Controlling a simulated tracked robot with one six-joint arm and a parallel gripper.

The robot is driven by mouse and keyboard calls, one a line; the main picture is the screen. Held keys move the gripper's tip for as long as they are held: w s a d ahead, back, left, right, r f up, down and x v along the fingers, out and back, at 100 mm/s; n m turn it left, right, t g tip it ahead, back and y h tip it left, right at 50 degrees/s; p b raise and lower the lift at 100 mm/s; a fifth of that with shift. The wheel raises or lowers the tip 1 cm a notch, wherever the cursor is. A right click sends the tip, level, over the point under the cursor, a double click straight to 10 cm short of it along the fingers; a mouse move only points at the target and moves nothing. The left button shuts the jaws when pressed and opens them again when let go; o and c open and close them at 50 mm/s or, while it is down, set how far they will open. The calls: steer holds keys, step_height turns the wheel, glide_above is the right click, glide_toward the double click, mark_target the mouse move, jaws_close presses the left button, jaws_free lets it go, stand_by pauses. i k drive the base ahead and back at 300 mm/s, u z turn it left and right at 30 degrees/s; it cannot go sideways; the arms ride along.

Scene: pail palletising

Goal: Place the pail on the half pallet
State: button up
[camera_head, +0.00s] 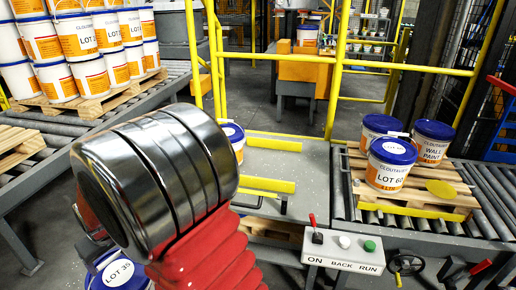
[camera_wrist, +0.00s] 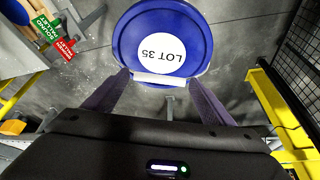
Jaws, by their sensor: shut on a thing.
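The pail, with a blue lid and a round white LOT 35 label, fills the upper middle of the wrist view (camera_wrist: 160,20). My gripper (camera_wrist: 159,80) is shut on it, its two dark fingers at the ends of a white handle grip by the lid's near edge. In the head view the pail (camera_head: 118,277) shows at the bottom left, mostly hidden by my arm, and my gripper is hidden. A wooden pallet (camera_head: 465,201) on the right conveyor carries three blue-lidded pails, one in front marked LOT 60 (camera_head: 388,176).
Yellow guard rails (camera_head: 400,68) stand behind the conveyor. A control box (camera_head: 343,250) with a red-knobbed lever is before the pallet. Another pail (camera_head: 235,143) stands beside my arm. A pallet of stacked pails (camera_head: 92,104) is at the upper left. Grey floor shows beneath the held pail.

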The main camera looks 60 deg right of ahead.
mark_target(440, 189)
steer(key=u, duration=0.45)
steer(key=k, duration=1.65)
steer(key=z, duration=0.45)
